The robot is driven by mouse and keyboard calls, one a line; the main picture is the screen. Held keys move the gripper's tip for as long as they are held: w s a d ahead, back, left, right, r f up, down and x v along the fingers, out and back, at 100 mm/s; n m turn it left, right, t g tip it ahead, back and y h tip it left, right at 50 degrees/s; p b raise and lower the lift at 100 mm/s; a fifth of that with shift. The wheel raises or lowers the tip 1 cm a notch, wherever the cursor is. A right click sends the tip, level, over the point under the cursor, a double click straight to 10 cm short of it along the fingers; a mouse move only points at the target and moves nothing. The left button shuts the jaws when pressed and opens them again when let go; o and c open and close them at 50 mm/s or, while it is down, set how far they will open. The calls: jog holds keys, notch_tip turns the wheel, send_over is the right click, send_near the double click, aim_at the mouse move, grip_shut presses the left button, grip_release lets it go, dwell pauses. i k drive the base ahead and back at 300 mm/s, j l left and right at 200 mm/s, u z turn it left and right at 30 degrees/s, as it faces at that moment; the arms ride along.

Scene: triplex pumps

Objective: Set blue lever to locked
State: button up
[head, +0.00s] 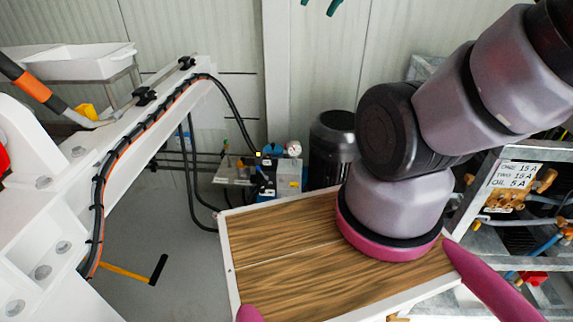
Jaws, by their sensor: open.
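Two dark teal tips poke in at the top edge of the head view, set apart with a gap between them. They look like the fingertips of my gripper (320,5), open and empty; the rest of it is out of frame. They touch nothing that I can see. I cannot single out the blue lever for certain. Blue pieces (570,240) also show at the right edge. Whether any is a lever, or how it is set, is too small to tell.
A black cylinder (331,140) stands right of the pump unit. A metal rack (485,238) with brass fittings and a label (513,182) is on the right. A white beam (150,125) with black hoses fills the left. Grey floor (185,262) is open at lower left.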

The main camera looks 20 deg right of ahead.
aim_at(258, 167)
jog(key=i+l+u, duration=0.1)
jog(key=l+u, duration=0.3)
jog(key=i+l+u, duration=0.1)
jog(key=l+u, duration=0.25)
